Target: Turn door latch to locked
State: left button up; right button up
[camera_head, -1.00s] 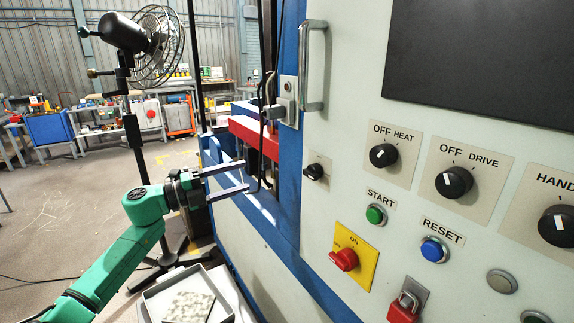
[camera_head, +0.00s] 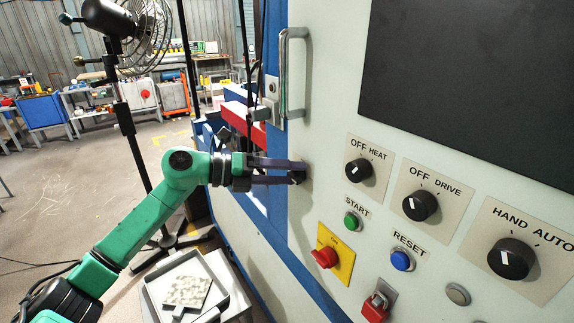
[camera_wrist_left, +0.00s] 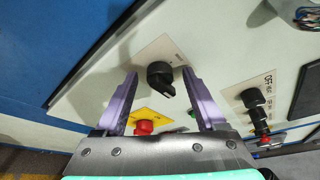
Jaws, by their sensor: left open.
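The door latch is a small black knob (camera_head: 297,176) on a pale plate, on the cream panel's left edge below the metal door handle. In the left wrist view the black knob (camera_wrist_left: 161,76) sits between the fingertips, its pointer slanting down to the right. My left gripper (camera_head: 303,172) is open with its fingers at the knob, which they partly hide in the head view. In the left wrist view the purple fingers (camera_wrist_left: 158,86) are on both sides of the knob, with gaps visible. My right gripper is not in view.
A chrome door handle (camera_head: 292,75) stands out above the latch. A red-on-yellow switch (camera_head: 326,257), a green start button (camera_head: 351,221) and several black selector knobs lie to the right. A tray (camera_head: 158,294) stands below my left arm, and a fan (camera_head: 150,35) stands behind.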

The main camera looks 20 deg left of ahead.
pick_arm(q)
grip_shut()
jog(key=shift+f, duration=0.1)
dwell(0.3)
jog(key=n+h, duration=0.1)
jog(key=n, duration=0.1)
jog(key=n+h+b, duration=0.1)
jog(key=n, duration=0.2)
jog(key=n+t+h, duration=0.1)
jog(key=n, duration=0.2)
jog(key=shift+f+h, duration=0.3)
jog(key=shift+f, duration=0.1)
jog(key=n+t, duration=0.1)
jog(key=n, duration=0.2)
jog(key=n+t+p, duration=0.1)
jog(key=n, duration=0.2)
jog(key=n+t, duration=0.2)
jog(key=n, duration=0.2)
jog(key=shift+s+d+f+p, duration=0.15)
jog(key=shift+f+p, duration=0.1)
jog(key=shift+p, duration=0.05)
jog(key=shift+n, duration=0.3)
